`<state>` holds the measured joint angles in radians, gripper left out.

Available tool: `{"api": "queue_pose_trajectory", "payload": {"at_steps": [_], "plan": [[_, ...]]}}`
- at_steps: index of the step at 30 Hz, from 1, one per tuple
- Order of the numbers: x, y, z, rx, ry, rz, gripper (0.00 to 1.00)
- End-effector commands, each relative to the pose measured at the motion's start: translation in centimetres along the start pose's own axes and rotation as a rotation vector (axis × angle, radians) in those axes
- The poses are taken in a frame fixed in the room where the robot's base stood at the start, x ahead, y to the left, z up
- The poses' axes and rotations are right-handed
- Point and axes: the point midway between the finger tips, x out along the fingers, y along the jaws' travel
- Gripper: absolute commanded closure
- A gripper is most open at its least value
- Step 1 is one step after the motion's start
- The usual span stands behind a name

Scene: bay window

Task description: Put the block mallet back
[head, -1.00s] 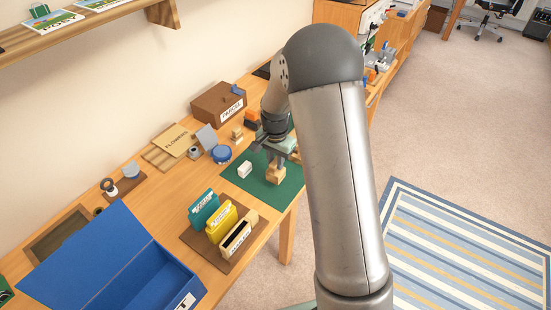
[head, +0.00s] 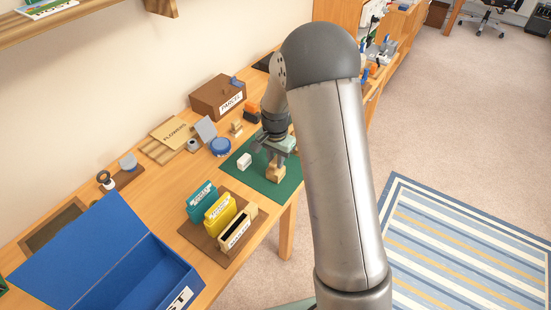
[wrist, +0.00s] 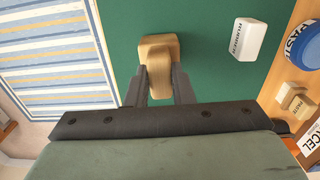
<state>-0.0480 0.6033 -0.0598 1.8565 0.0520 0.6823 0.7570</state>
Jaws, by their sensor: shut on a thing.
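The block mallet (head: 275,173), pale wood with a blocky head, is at the green mat's right part, near the table's front edge. My gripper (head: 277,152) is above it with the fingers pointing down. In the wrist view, my gripper's two dark fingers (wrist: 158,92) are shut on the narrower wooden part of the mallet (wrist: 157,46), and its wider head shows beyond them. I cannot tell whether the mallet touches the mat (head: 266,190) or hangs just above it.
A white rubber block (head: 244,161) lies on the mat left of the mallet. A blue paste tin (head: 220,147), a parcel box (head: 217,96), a rack of cards (head: 219,212) and an open blue box (head: 150,285) stand around it. The mat's lower-left part is clear.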

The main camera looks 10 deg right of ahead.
Motion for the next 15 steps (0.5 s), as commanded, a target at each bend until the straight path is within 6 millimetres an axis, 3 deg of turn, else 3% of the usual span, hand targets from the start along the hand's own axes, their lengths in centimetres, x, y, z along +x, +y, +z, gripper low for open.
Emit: {"api": "queue_pose_trajectory", "payload": {"at_steps": [15], "plan": [[0.47,-0.01,-0.01,0.000,0.000,0.000,1.00]]}}
